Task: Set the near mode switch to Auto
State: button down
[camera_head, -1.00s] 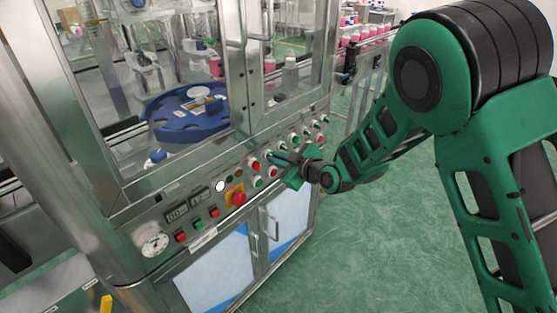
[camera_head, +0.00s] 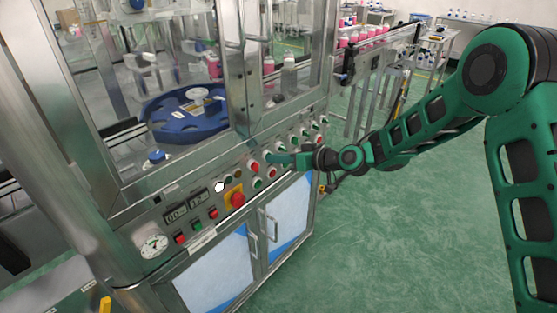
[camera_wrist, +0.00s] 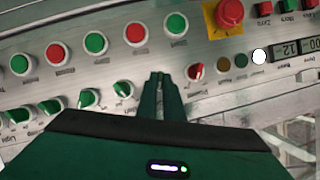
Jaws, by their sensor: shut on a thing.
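My gripper (camera_head: 272,158) is at the front control panel (camera_head: 211,187), in the upper row of controls. In the wrist view its narrow green fingers (camera_wrist: 159,80) are closed together against the panel, on a small knob that they hide almost wholly. By its place in the row this is the near mode switch; its pointer direction and label cannot be read.
The wrist view shows red and green push buttons (camera_wrist: 136,34) in a row beyond the fingers and a red emergency stop (camera_wrist: 230,12) on a yellow plate. The emergency stop also shows in the head view (camera_head: 235,199). Glass doors rise above the panel; green floor is clear to the right.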

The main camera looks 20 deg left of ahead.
jog(key=shift+w+d+m+g+y, duration=0.1)
jog(key=shift+w+m+g+y, duration=0.15)
jog(key=shift+m, duration=0.25)
dwell(0.3)
jog(key=c, duration=1.9)
grip_release()
jog(key=shift+s, duration=0.1)
jog(key=v, duration=1)
jog(key=shift+d, duration=0.35)
